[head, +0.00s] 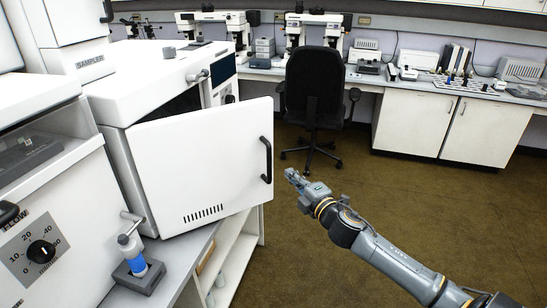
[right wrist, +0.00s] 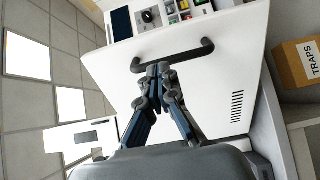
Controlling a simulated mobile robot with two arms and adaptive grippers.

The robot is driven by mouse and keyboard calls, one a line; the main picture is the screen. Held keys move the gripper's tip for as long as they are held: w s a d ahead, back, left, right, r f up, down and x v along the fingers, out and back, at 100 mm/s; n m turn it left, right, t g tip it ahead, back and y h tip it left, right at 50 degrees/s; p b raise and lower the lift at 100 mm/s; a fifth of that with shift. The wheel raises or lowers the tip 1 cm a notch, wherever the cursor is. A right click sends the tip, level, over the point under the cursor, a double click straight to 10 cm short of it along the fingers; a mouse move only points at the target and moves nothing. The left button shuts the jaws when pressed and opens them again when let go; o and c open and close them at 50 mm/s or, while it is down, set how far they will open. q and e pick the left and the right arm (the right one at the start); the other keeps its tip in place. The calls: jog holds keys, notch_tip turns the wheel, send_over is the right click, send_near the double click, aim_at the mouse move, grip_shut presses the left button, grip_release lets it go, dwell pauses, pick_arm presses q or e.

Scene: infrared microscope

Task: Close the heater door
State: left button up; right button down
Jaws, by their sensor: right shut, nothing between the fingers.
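The white heater door (head: 204,163) stands ajar, swung out from the white heater body (head: 150,75), with a dark gap along its top. Its black handle (head: 266,160) is at the door's right edge. My right gripper (head: 290,175) is shut and empty, just right of the handle in the head view. In the right wrist view, the shut fingertips (right wrist: 158,68) appear close to the handle (right wrist: 172,54), in front of the door face (right wrist: 205,85). I cannot tell whether they touch it. My left gripper is not in view.
A grey bench (head: 185,255) below the door carries a small holder with a blue-and-white bottle (head: 132,252). A black office chair (head: 314,90) stands behind my right gripper. The brown floor (head: 400,195) around my right arm is clear. A box marked TRAPS (right wrist: 300,62) shows in the right wrist view.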

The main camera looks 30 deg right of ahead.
jog(key=p, duration=0.1)
send_near(273, 158)
jog(key=w+a+r, duration=0.1)
jog(key=w+r, duration=0.2)
jog(key=w, duration=0.3)
jog(key=shift+w+f, duration=0.3)
jog(key=shift+w, duration=0.25)
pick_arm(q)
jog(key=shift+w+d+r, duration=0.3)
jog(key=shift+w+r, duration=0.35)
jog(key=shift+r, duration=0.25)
pick_arm(e)
jog(key=shift+a, duration=0.1)
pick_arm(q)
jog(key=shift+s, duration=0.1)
